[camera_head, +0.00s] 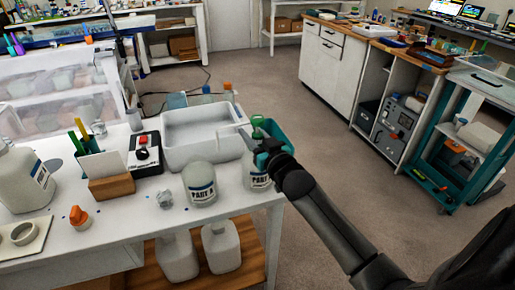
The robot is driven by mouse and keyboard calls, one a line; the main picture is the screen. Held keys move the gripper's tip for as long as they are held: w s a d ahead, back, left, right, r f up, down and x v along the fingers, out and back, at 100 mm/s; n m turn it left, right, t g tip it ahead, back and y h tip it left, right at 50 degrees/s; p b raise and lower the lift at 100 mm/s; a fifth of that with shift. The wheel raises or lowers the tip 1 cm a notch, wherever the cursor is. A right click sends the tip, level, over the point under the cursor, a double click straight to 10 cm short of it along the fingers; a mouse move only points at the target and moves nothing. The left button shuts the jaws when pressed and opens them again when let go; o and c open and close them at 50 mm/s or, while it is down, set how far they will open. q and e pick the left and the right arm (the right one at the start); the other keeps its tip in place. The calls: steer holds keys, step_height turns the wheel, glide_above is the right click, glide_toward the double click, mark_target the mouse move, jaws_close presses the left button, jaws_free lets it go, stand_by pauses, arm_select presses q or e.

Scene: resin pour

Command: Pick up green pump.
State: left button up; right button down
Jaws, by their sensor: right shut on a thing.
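My right gripper (252,142) comes in from the right at the table's right edge and is shut on the green pump (258,134), of which only a little green shows around the dark jaws. Just below it is a white bottle (257,180), partly hidden by the gripper. I cannot tell whether the pump still touches this bottle. My left gripper is not in view.
A white bottle labelled PART (200,185) stands beside it, and a larger one (22,182) at the far left. A white tub (190,155), wooden block (112,187) and orange pump (78,216) are on the white table (140,215). The floor at right is open.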

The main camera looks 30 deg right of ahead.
stand_by(0.3)
step_height(320, 180, up, 32)
steer(key=p, duration=1.8)
steer(key=shift+f, duration=0.25)
steer(key=shift+f, duration=0.1)
